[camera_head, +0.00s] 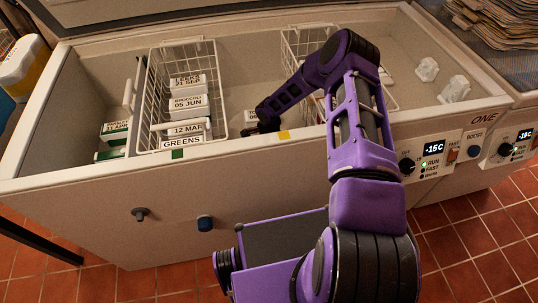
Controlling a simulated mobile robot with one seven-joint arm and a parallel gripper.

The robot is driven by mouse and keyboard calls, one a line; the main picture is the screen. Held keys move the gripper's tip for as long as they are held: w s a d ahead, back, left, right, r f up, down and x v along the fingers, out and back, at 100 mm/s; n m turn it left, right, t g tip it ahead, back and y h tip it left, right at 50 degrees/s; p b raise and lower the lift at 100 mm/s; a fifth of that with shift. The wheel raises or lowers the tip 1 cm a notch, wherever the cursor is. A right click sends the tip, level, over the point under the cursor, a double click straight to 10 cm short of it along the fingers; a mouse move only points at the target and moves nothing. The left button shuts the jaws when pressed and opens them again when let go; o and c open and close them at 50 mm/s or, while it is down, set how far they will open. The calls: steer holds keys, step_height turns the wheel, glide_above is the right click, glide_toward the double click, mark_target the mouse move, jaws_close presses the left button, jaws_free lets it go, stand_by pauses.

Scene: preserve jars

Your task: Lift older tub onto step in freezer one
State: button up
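Freezer one (60,170) is an open chest freezer, with ONE printed on its right panel. In its left wire basket, tagged GREENS, lie white tubs labelled 21 SEP (187,80), 05 JUN (188,102) and 12 MAR (186,129). A tub labelled 11 APR (115,127) lies left of that basket. Another white tub (251,116) lies on the floor between the baskets, its label partly hidden. My gripper (262,127) reaches down beside this tub, near the front wall. Its fingers are dark and small, and whether they touch the tub is unclear. The step (443,80) seems to be the raised right end.
A second wire basket (300,42) stands partly behind my arm. White lumps (428,69) and (454,89) sit at the right end. A yellow-and-white container (24,66) stands at the left rim. Newspapers (494,18) lie on the neighbouring freezer. The floor between the baskets looks mostly clear.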

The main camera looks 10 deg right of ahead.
jaws_close()
stand_by(0.4)
